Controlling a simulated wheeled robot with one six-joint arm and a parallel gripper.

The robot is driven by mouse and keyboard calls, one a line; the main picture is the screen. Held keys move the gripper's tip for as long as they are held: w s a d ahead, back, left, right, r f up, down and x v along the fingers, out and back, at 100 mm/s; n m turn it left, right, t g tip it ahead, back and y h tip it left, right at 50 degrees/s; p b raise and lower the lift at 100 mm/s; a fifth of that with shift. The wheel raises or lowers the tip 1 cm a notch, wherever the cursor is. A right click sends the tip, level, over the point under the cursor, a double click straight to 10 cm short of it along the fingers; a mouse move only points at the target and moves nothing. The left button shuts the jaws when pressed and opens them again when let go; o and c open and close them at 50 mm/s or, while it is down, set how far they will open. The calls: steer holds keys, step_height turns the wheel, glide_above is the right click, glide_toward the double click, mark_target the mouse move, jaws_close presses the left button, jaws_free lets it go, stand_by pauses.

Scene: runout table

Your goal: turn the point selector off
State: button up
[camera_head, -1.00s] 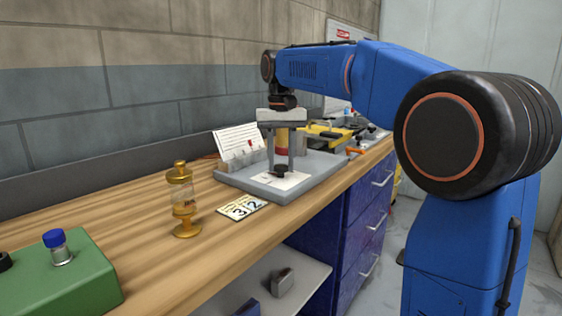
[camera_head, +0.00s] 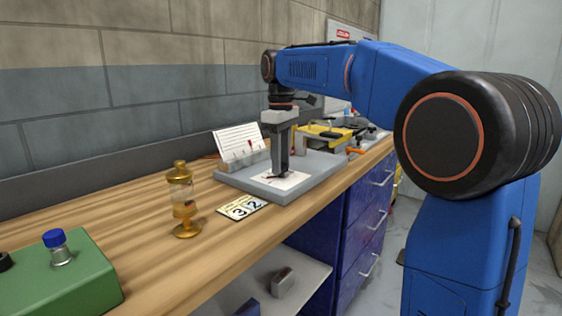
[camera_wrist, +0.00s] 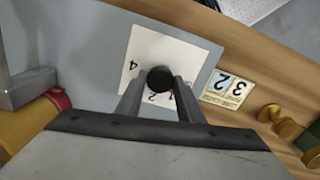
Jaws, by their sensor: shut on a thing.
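The point selector is a round black knob (camera_wrist: 160,79) on a white card (camera_wrist: 190,52) with numbers along its edge. The 4, 2 and 1 are readable in the wrist view, the 1 partly covered. The card (camera_head: 296,181) lies on a grey base plate (camera_head: 325,170) on the bench. My gripper (camera_head: 282,172) points straight down with its two fingers shut on the sides of the knob. In the head view the fingers hide most of the knob. No pointer mark on the knob is visible, so its setting cannot be read.
A white card holder (camera_head: 237,141) is behind. A yellow-and-black item (camera_head: 325,133) sits farther back. A green box (camera_head: 62,277) is at near left.

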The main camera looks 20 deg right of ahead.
steer(key=n, duration=0.6)
steer(key=shift+n, duration=0.3)
stand_by(0.5)
steer(key=o, duration=1.1)
steer(key=shift+c, duration=0.2)
steer(key=shift+r, duration=0.1)
step_height(320, 180, up, 17)
